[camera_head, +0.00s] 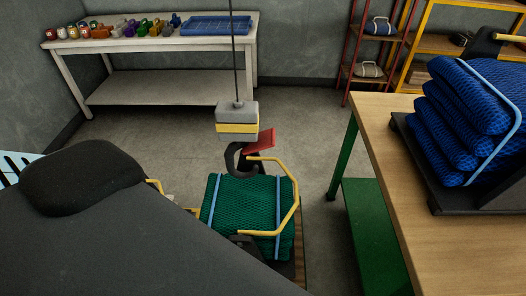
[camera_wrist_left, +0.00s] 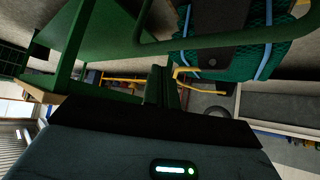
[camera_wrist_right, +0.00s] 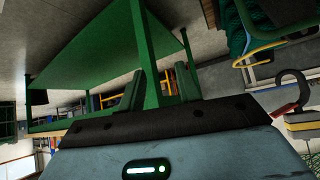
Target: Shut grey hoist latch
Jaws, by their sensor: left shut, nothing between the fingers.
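The hoist block (camera_head: 237,118) is grey with a yellow band and hangs on a cable. Under it is a dark hook (camera_head: 235,158), and a red latch plate (camera_head: 262,141) juts out on its right side. The hook also shows in the right wrist view (camera_wrist_right: 293,80). The yellow handle (camera_head: 294,190) of a green net bundle (camera_head: 232,205) rises beside the hook; I cannot tell whether it is in it. My left gripper (camera_wrist_left: 168,84) is shut and empty, with the bundle beyond it. My right gripper (camera_wrist_right: 159,87) is open and empty, left of the hook in that view.
A wooden-topped bench (camera_head: 385,140) with green legs stands right, bearing blue nets (camera_head: 465,110) on a dark stand. A white table (camera_head: 150,88) with coloured items and a blue tray (camera_head: 215,25) stands at the back. My dark arm covers the lower left. Floor behind the hoist is clear.

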